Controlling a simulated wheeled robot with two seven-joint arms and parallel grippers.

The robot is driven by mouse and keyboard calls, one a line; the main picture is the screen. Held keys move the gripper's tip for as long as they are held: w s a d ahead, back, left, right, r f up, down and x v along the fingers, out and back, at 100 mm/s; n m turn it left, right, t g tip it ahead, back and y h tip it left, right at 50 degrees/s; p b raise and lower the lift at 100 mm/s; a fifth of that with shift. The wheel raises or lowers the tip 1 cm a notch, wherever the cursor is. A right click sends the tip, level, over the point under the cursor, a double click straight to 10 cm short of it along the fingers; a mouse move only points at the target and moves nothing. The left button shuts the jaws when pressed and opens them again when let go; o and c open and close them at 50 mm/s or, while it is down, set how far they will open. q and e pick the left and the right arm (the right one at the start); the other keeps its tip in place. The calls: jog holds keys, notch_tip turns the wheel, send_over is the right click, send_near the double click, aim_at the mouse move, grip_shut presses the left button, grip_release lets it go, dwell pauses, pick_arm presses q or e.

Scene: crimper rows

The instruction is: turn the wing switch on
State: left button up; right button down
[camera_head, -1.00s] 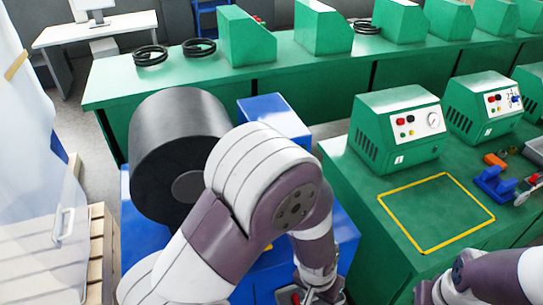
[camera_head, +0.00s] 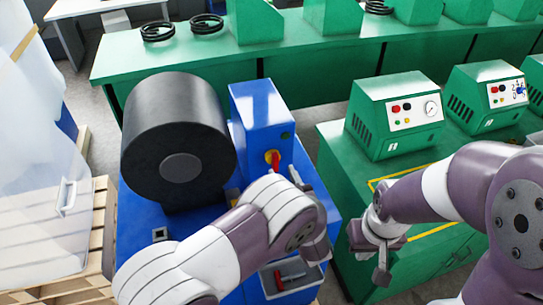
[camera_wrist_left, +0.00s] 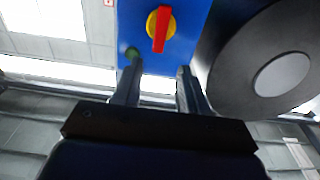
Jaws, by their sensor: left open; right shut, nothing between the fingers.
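The wing switch, a red handle on a yellow round base (camera_head: 272,160), sits on the front of a blue box (camera_head: 262,105). In the left wrist view the wing switch (camera_wrist_left: 161,28) shows its red wing close to upright in the picture, slightly tilted. My left gripper (camera_head: 297,176) is just in front of the box, near the switch and apart from it. In the wrist view its two fingers (camera_wrist_left: 158,72) are open and empty, with the switch beyond the gap between the tips. My right gripper (camera_head: 382,268) hangs shut and empty in front of the green bench.
A large black roll (camera_head: 175,135) stands left of the box. A green button (camera_wrist_left: 132,53) is near one left fingertip in the wrist view. A green bench (camera_head: 340,160) with a gauge unit (camera_head: 397,115) is at the right. A small tray (camera_head: 290,280) lies below the left wrist.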

aim_at(277, 159)
pick_arm(q)
jog(key=x, duration=0.4)
jog(key=b+x, duration=0.1)
jog(key=x, duration=0.2)
jog(key=shift+w+d+f, duration=0.2)
jog(key=shift+d+f, duration=0.05)
jog(key=shift+w+a+r, duration=0.15)
jog(key=shift+w+a, duration=0.1)
jog(key=shift+w, duration=0.05)
jog(key=shift+d, duration=0.1)
grip_shut()
